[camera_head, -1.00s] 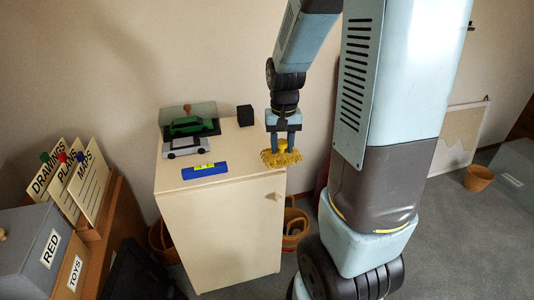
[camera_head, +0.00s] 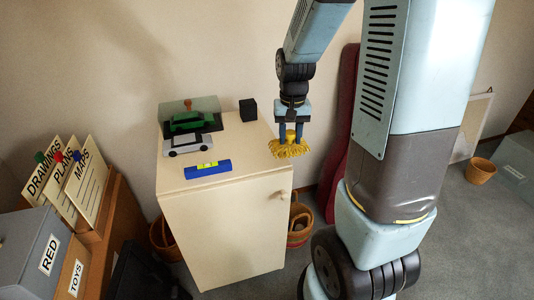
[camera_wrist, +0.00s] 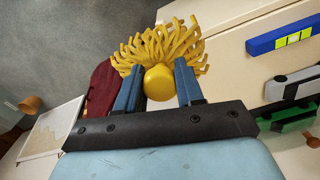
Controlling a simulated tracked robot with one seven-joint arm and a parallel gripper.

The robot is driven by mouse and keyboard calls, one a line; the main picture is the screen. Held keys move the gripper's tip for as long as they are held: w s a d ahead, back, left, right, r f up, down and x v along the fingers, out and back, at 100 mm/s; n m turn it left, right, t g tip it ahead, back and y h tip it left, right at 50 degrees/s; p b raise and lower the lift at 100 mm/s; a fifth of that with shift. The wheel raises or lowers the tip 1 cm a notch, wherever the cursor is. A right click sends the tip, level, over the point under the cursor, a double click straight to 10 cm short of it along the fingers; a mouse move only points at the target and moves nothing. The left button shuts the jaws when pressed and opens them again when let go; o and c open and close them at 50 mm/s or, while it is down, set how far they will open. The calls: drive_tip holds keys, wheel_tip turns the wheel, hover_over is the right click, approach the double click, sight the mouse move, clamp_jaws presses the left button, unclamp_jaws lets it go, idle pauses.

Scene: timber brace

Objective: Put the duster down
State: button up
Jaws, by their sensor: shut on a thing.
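The yellow duster (camera_head: 288,149) has a fringe of soft strands and a round yellow knob. My gripper (camera_head: 291,132) is shut on its knob, with the strands hanging below the fingers. In the head view it is at the right edge of the cream cabinet top (camera_head: 240,148); I cannot tell whether the strands touch the top. In the wrist view the duster (camera_wrist: 158,55) fans out beyond my two blue fingers (camera_wrist: 159,88), with the cabinet to the right and the floor to the left.
On the cabinet are a blue level (camera_head: 208,170), a silver car (camera_head: 187,143), a green car (camera_head: 188,121) and a black block (camera_head: 248,110). The right front of the top is clear. A basket (camera_head: 300,222) stands on the floor beside the cabinet.

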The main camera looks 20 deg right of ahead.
drive_tip(key=w+a+f, duration=0.1)
drive_tip(key=w+f, duration=0.2)
drive_tip(key=w+a+f, duration=0.2)
drive_tip(key=w+f, duration=0.1)
drive_tip(key=w, duration=0.1)
drive_tip(key=w+a+f, duration=0.1)
drive_tip(key=w+f, duration=0.1)
drive_tip(key=w, duration=0.2)
drive_tip(key=shift+w+a+f, duration=0.15)
drive_tip(key=shift+a+f, duration=0.05)
drive_tip(key=shift+f, duration=0.2)
drive_tip(key=shift+w+a+f, duration=0.1)
drive_tip(key=shift+w+f, duration=0.1)
drive_tip(key=shift+f, duration=1.6)
drive_tip(key=o, duration=0.9)
drive_tip(key=shift+f, duration=0.1)
drive_tip(key=shift+o, duration=0.2)
